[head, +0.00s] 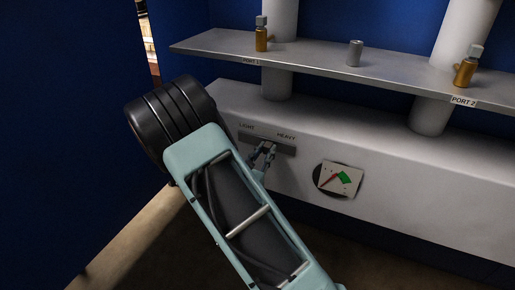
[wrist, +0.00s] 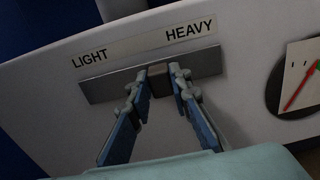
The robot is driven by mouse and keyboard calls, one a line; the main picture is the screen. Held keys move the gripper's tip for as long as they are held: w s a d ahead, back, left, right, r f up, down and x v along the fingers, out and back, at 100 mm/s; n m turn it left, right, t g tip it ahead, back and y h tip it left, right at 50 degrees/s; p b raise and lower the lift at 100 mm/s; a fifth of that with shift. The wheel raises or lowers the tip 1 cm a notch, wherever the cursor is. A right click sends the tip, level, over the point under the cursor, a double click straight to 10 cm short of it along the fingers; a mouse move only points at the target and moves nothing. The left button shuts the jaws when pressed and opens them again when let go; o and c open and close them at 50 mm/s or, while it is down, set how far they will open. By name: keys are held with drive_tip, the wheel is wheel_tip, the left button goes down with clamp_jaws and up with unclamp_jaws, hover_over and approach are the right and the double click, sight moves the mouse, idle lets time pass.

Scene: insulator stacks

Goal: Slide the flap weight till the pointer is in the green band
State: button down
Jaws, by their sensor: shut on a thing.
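The flap weight (wrist: 161,82) is a small dark block on the grey slide plate (wrist: 105,88) under the LIGHT and HEAVY label. It sits right of the plate's middle, on the HEAVY side. My gripper (wrist: 162,74) is shut on it, one finger on each side; in the head view my gripper (head: 264,152) is at the plate and mostly hides the weight. The dial (head: 338,180) has a white card, a green band (head: 345,177) and a thin red pointer (head: 329,182). The pointer lies left of the green; its exact tip is hard to tell. The wrist view cuts off the dial (wrist: 300,58).
A metal shelf (head: 350,75) runs above the white housing (head: 400,185). It carries two amber bottles (head: 261,38) (head: 465,72) and a grey cylinder (head: 355,53). White columns rise behind. A blue wall (head: 60,130) stands at the left.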

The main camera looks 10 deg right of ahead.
drive_tip(key=shift+s, duration=0.1)
drive_tip(key=c, duration=1.8)
unclamp_jaws()
drive_tip(key=shift+o, duration=0.2)
drive_tip(key=v, duration=1.2)
